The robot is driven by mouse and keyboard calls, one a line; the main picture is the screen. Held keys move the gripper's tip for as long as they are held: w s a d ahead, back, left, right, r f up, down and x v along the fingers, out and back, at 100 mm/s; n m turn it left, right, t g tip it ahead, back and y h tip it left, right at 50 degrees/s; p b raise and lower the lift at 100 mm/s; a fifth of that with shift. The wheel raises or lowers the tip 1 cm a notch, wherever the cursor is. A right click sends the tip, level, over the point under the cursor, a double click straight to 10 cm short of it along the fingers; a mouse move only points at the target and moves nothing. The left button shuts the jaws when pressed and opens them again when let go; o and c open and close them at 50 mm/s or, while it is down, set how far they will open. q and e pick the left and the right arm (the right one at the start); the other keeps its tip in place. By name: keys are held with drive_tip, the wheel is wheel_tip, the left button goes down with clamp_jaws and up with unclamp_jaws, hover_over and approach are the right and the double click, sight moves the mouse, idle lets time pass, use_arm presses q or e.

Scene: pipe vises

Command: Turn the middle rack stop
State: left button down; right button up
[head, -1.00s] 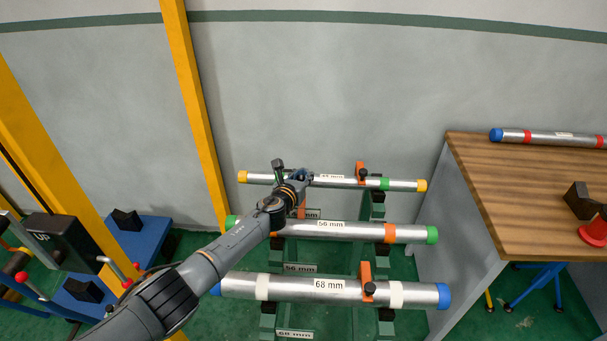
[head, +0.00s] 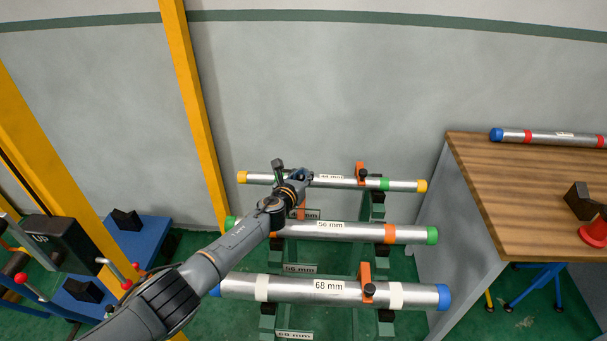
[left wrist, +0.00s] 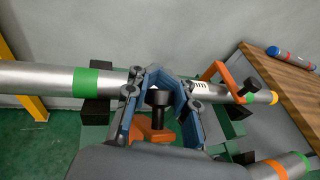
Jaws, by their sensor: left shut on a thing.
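The middle rack holds a silver pipe labelled 56 mm (head: 345,230) with green ends and orange bands. The orange stop (head: 301,212) at this rack shows just above the pipe, partly hidden by my arm. In the left wrist view the orange stop (left wrist: 150,131) carries a black knob (left wrist: 160,98). My left gripper (head: 303,175) is over it, and in the left wrist view its two blue-grey fingers (left wrist: 162,100) stand on either side of the knob, shut on it. My right gripper is not in view.
A thinner pipe with yellow ends (head: 405,185) lies behind, with its own orange stop (head: 360,169). The 68 mm pipe (head: 325,289) lies in front, also with an orange stop (head: 366,272). A wooden table (head: 500,200) stands right; a yellow post (head: 190,90) stands left.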

use_arm(q)
drive_tip(key=shift+s+a+f, duration=0.15)
drive_tip(key=shift+a+f, duration=0.25)
drive_tip(key=shift+f, duration=0.2)
drive_tip(key=c, duration=1.1)
unclamp_jaws()
drive_tip(key=shift+a, duration=0.1)
drive_tip(key=shift+r, duration=0.15)
drive_tip(key=shift+r, duration=0.15)
drive_tip(key=shift+r, duration=0.15)
drive_tip(key=v, duration=1.1)
drive_tip(key=shift+s, duration=0.35)
